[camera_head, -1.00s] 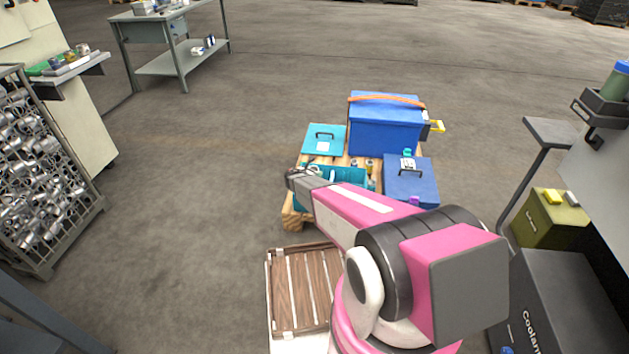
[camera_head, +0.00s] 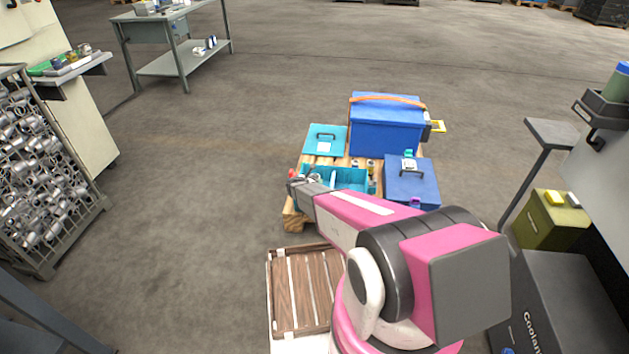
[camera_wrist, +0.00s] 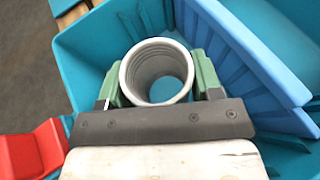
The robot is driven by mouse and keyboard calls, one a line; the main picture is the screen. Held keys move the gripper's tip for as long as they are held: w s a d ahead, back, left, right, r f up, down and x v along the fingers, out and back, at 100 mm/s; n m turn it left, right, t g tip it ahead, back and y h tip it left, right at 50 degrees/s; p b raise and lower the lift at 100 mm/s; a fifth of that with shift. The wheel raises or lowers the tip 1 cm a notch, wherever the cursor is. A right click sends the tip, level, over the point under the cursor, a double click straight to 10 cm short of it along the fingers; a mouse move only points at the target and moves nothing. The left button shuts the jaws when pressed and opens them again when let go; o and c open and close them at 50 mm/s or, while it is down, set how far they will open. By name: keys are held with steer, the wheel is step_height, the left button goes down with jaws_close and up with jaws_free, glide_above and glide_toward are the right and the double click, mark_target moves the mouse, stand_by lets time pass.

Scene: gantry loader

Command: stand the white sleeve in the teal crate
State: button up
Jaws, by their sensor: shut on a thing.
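The white sleeve (camera_wrist: 156,62) is a ribbed, open-ended tube, seen from above down its bore in the wrist view. My gripper (camera_wrist: 158,82) is shut on it, with a green finger on either side. The sleeve looks upright, over or inside the teal crate (camera_wrist: 88,45); whether its foot touches the crate floor is hidden. A blue divider-like panel (camera_wrist: 238,55) stands in the crate to the right of the sleeve. In the head view the crate (camera_head: 350,174) is on the pallet beyond my wrist, partly covered by it. The sleeve cannot be made out clearly there.
A red thing (camera_wrist: 35,150) sits by the crate at left. The pallet also carries a large blue box (camera_head: 385,130), a flat teal case (camera_head: 324,139) and a blue case (camera_head: 411,185). A slatted wooden tray (camera_head: 300,290) lies nearer. Floor left of the pallet is clear.

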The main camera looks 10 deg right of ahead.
steer(key=shift+f, duration=0.15)
steer(key=o, duration=1.2)
steer(key=shift+r, duration=0.3)
steer(key=r+v, duration=0.1)
steer(key=v, duration=1.1)
steer(key=s+d+r+m+g+y, duration=0.2)
steer(key=s+d+r+m+g, duration=0.4)
steer(key=s+d+r+m, duration=0.5)
steer(key=s+a+r+m+g+y, duration=0.1)
steer(key=s+r+m+y, duration=0.3)
steer(key=s+r+m, duration=0.3)
steer(key=s+a+r+m+g+y, duration=0.2)
steer(key=s+r+m, duration=0.5)
steer(key=s, duration=0.4)
steer(key=shift+s+m+y, duration=0.25)
steer(key=shift+m+y, duration=0.65)
